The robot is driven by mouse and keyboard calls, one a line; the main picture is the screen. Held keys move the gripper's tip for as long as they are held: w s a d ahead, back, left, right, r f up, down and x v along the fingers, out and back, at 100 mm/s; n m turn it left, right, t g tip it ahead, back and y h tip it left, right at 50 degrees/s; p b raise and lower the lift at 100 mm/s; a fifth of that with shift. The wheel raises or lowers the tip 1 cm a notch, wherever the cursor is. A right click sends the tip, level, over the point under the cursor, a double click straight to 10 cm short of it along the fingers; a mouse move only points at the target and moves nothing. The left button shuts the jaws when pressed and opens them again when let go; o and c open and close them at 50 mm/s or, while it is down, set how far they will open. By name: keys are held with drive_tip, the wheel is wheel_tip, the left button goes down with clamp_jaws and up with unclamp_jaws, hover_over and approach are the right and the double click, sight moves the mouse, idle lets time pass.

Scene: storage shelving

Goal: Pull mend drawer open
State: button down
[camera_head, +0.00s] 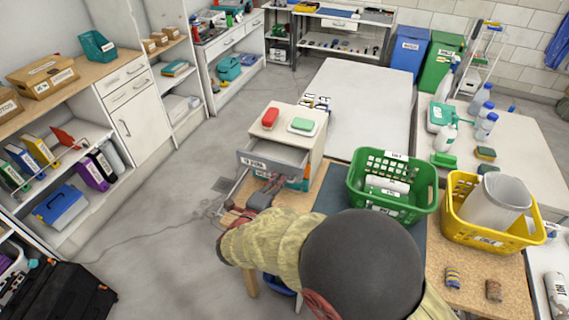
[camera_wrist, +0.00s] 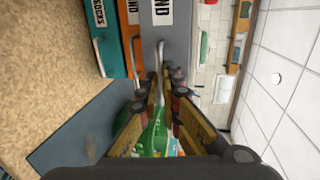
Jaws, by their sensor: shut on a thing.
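The mend drawer is a grey drawer (camera_head: 262,163) with a white label, in a small drawer unit (camera_head: 304,136) on the table. It stands out from the unit, and its open inside shows from above. In the wrist view its grey front (camera_wrist: 160,32) and metal handle (camera_wrist: 161,62) face my gripper (camera_wrist: 166,84). My gripper, also in the head view (camera_head: 271,182), is shut on the handle, just in front of the drawer. An orange drawer (camera_wrist: 130,40) and a teal drawer (camera_wrist: 108,50) labelled socks are beside it in the wrist view, both seemingly closed.
A red item (camera_head: 270,118) and a green item (camera_head: 302,124) lie on top of the unit. A green basket (camera_head: 372,199) and a yellow basket (camera_head: 487,240) stand to the right.

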drive_tip(key=s+p, duration=0.1)
drive_tip(key=s+a, duration=0.1)
drive_tip(key=s, duration=0.1)
drive_tip(key=shift+s+f+p, duration=0.1)
drive_tip(key=shift+p, duration=0.25)
drive_tip(key=c, duration=2.1)
unclamp_jaws()
drive_tip(key=shift+o, duration=0.6)
drive_tip(key=shift+a, duration=0.1)
drive_tip(key=v, duration=1.2)
